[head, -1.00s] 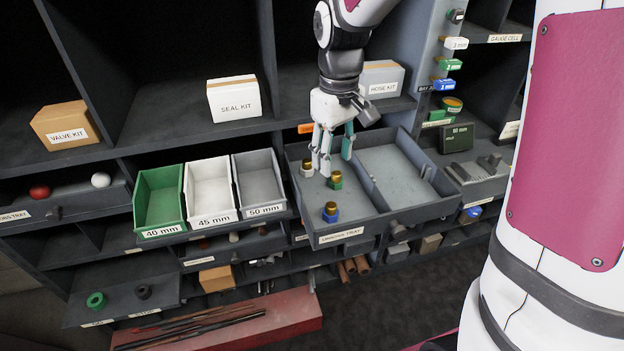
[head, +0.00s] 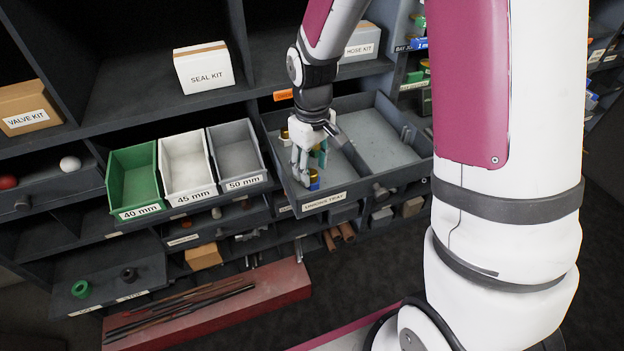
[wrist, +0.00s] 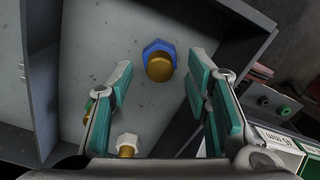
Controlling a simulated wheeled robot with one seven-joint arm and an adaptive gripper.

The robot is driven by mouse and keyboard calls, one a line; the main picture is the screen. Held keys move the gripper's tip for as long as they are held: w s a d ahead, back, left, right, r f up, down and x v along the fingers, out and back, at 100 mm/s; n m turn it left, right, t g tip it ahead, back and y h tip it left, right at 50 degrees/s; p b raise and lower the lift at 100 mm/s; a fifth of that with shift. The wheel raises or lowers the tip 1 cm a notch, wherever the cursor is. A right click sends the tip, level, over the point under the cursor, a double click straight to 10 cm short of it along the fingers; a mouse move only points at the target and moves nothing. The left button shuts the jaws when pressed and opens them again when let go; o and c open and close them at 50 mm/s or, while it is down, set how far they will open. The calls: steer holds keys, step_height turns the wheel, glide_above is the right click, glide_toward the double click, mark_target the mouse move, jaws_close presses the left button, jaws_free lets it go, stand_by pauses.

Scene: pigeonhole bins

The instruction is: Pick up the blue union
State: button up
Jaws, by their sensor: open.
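The blue union (wrist: 158,47), a blue hex nut with a brass top, sits upright on the floor of the open unions tray; in the head view it shows at the tray's front (head: 314,182), partly behind my fingers. My gripper (wrist: 158,92) is open and empty above the tray. In the wrist view the union lies beyond the fingertips, roughly between the two fingers' lines. In the head view my gripper (head: 308,168) hangs close over the union. A white union (wrist: 127,145) stands nearer the gripper's base. A green union is mostly hidden behind the left finger.
The tray (head: 322,200) has a divider and raised walls close around my gripper. Green (head: 133,178), white (head: 187,163) and grey (head: 236,152) bins stand left of it. A shelf with a seal kit box (head: 203,67) is above.

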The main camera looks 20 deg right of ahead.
steer(key=shift+f, duration=0.6)
jaws_close()
steer(key=shift+r, duration=0.15)
